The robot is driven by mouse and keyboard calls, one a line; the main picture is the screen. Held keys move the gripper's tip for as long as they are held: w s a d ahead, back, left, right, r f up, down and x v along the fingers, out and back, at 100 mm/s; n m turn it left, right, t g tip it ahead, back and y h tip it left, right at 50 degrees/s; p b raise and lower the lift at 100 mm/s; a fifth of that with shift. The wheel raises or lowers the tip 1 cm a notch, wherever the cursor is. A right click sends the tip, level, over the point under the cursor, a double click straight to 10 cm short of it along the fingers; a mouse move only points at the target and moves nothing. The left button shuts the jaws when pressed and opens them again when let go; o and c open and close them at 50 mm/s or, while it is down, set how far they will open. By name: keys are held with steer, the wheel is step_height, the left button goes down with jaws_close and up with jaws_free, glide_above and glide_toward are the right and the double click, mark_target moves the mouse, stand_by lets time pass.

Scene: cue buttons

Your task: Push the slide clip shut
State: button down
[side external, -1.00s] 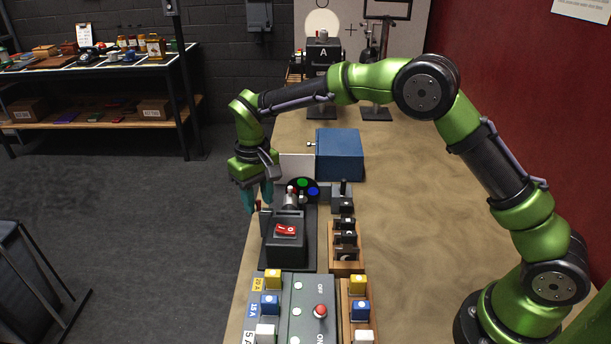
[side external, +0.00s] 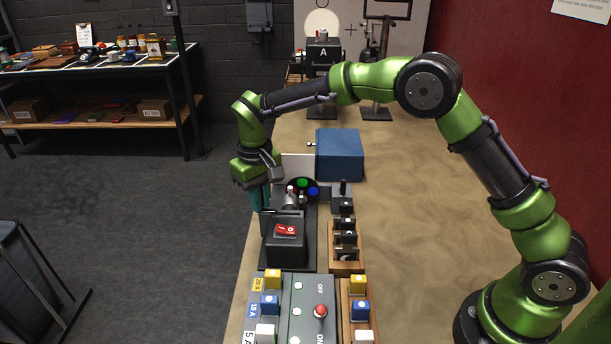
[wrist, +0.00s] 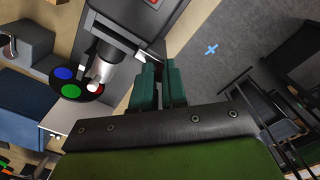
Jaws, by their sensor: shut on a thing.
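A black projector-like housing (side external: 285,250) with a red rocker switch (side external: 286,229) stands on a dark base; it also shows in the wrist view (wrist: 118,25). A silver lens barrel (wrist: 102,70) points from it to a disc with coloured spots (wrist: 65,87). My gripper (side external: 263,206) is down at the housing's left side in the side view. Its teal fingers (wrist: 158,68) are close together in the wrist view, shut on a small part at the housing's edge. This part seems to be the slide clip, but the fingers hide most of it; its position cannot be told.
A blue box (side external: 339,154) stands behind the disc. A wooden rack (side external: 346,255) with dark pieces is right of the housing. A panel with a red-tipped lever (side external: 320,311) and coloured buttons lies in front. The table's left edge is close to my gripper; the right side is clear.

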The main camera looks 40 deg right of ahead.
steer(key=shift+s+d, duration=0.5)
steer(key=shift+s, duration=0.05)
steer(key=c, duration=1.1)
jaws_free()
steer(key=shift+c, duration=0.2)
step_height(320, 180, up, 17)
steer(key=shift+w, duration=0.1)
steer(key=s+d+m+t+y, duration=0.1)
steer(key=s+d, duration=0.4)
steer(key=s, duration=0.8)
steer(key=s+d+f+m+t+y, duration=0.1)
steer(key=s+d+m+t, duration=0.2)
steer(key=s, duration=0.9)
steer(key=d+t, duration=0.2)
steer(key=t, duration=0.1)
steer(key=shift+s+d+f, duration=0.15)
steer(key=shift+s+f, duration=0.15)
steer(key=shift+s, duration=0.1)
